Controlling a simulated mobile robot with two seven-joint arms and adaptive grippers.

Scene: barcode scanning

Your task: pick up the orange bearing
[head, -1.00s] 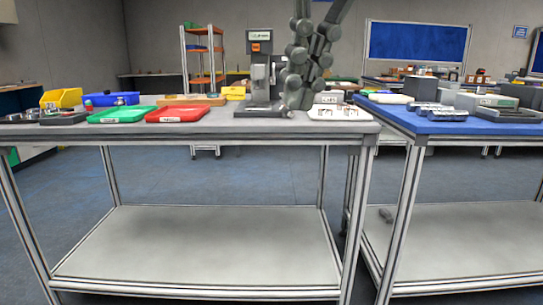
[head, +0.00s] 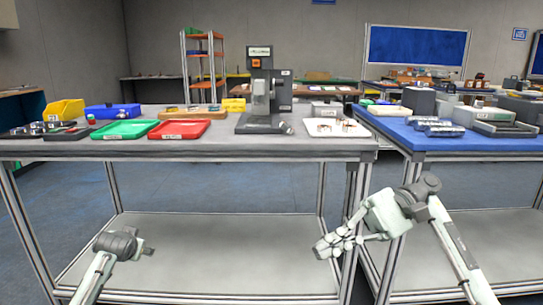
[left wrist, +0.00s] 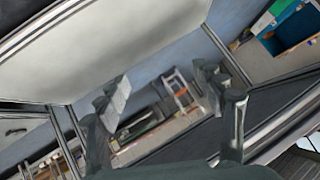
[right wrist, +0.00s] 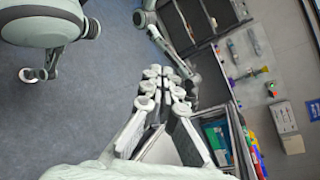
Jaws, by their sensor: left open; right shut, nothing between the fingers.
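A white tray (head: 325,128) on the right end of the grey table holds small ring-like parts (head: 348,126) with a coppery tint. They are too small for me to tell whether one is the orange bearing. My right gripper (head: 326,247) is low in front of the table, below its top and far from the tray. Its fingers are together and empty, as the right wrist view (right wrist: 165,78) also shows. My left arm is low at the left in the head view. In the left wrist view my left gripper (left wrist: 170,98) has its fingers wide apart, with nothing between them.
The grey table (head: 215,148) also bears a red tray (head: 180,129), a green tray (head: 122,130), a dark tray (head: 60,132), bins and a press-like machine (head: 263,95). A blue-topped table (head: 400,130) stands at the right. A lower shelf (head: 210,245) is bare.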

